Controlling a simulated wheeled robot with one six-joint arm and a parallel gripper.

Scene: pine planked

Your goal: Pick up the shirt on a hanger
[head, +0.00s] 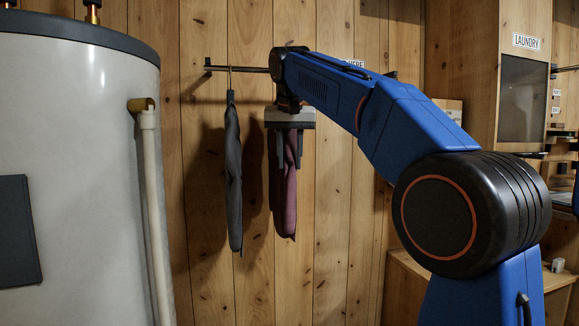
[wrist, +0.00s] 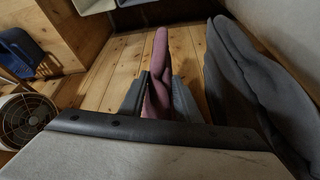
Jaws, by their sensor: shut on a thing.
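A maroon shirt (head: 288,200) hangs below my gripper (head: 287,158) in the head view. My gripper points down near the wall rail (head: 224,69) and is shut on the shirt's upper part. In the wrist view the maroon shirt (wrist: 158,70) shows between the two dark fingers of my gripper (wrist: 160,97). The shirt's hanger and its hook are hidden behind my gripper and arm, so I cannot tell whether the hook is on the rail. A dark grey garment (head: 233,175) hangs from the rail to the left; it also shows at the right in the wrist view (wrist: 255,80).
A large white tank (head: 75,150) with a pipe (head: 152,200) stands at the left. A wooden cabinet marked LAUNDRY (head: 524,95) is at the right. A fan (wrist: 25,118) and a blue item (wrist: 25,50) are at the wrist view's left. The floor below the shirt looks clear.

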